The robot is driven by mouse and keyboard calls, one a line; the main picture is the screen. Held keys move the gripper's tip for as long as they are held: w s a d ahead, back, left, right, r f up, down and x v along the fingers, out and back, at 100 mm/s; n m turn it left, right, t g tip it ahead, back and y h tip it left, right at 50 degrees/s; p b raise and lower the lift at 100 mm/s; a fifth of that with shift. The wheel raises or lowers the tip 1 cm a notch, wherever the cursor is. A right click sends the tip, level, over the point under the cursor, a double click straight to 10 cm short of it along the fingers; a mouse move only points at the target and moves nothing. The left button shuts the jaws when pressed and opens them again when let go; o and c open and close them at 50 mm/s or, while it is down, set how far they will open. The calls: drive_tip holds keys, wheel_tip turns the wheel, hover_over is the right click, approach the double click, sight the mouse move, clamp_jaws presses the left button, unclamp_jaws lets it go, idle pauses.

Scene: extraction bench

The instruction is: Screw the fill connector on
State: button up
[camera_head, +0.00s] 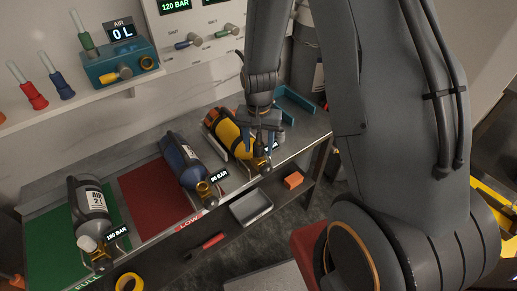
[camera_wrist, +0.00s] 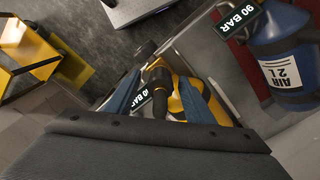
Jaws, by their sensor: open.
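My gripper (camera_head: 268,140) points down at the valve end of a yellow cylinder (camera_head: 236,134) on the bench. In the wrist view my gripper (camera_wrist: 160,84) has its two blue fingers apart, one on either side of a dark fitting (camera_wrist: 160,76) at the yellow cylinder (camera_wrist: 192,100). I cannot tell whether the fingers touch it. I cannot tell which part is the fill connector. The fill panel (camera_head: 205,15), reading 120 BAR, has fittings with blue (camera_head: 187,42) and green (camera_head: 224,31) parts.
A blue cylinder (camera_head: 183,160) and a grey cylinder (camera_head: 90,207) lie left on the bench. A teal meter box (camera_head: 118,65) and coloured fittings stand on the shelf. A grey tray (camera_head: 251,207), orange block (camera_head: 293,180) and red pen-like tool (camera_head: 204,246) sit lower down.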

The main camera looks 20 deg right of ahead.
drive_tip(key=n, duration=1)
drive_tip(key=c, duration=1.2)
drive_tip(key=shift+o, duration=0.2)
drive_tip(key=m, duration=0.4)
drive_tip(key=o, duration=1.2)
drive_tip(key=shift+o, duration=0.2)
drive_tip(key=shift+r, duration=0.1)
drive_tip(key=shift+r+b, duration=1.35)
drive_tip(key=shift+r, duration=2.45)
drive_tip(key=shift+s, duration=0.1)
